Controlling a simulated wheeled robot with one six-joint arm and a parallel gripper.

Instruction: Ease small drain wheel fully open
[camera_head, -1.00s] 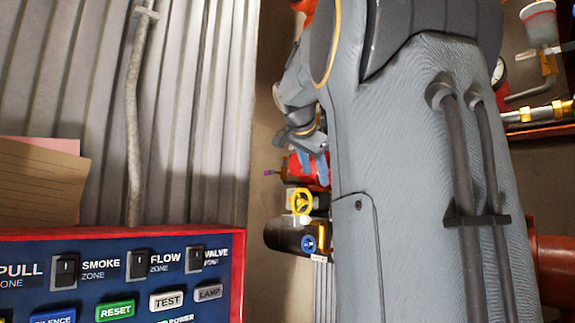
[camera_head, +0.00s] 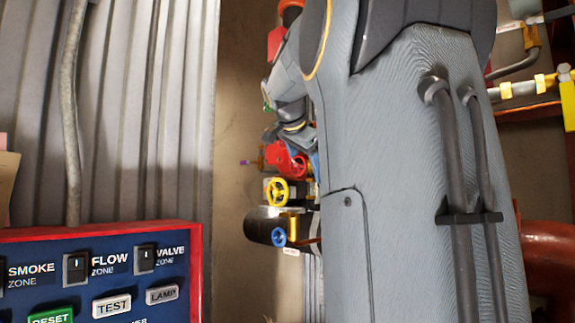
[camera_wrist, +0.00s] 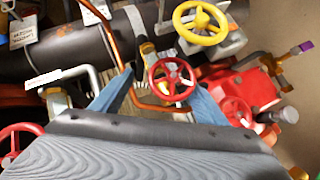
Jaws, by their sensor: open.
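In the wrist view a small red handwheel (camera_wrist: 172,80) with spokes lies between the open fingers of my gripper (camera_wrist: 162,80). No finger is clearly closed on it. A yellow handwheel (camera_wrist: 201,23) is just above it. I cannot read a label that marks any wheel as the drain. In the head view a red wheel (camera_head: 292,163), the yellow wheel (camera_head: 277,192) and a small blue wheel (camera_head: 279,236) stand in a column left of my arm. My gripper is mostly hidden behind my arm there.
A dark pipe (camera_wrist: 60,52) with hanging tags and a copper-coloured tube (camera_wrist: 113,45) run close to the fingers. A red valve body (camera_wrist: 240,92) is at right, another red wheel (camera_wrist: 18,140) at lower left. A control panel (camera_head: 100,270) stands at left in the head view.

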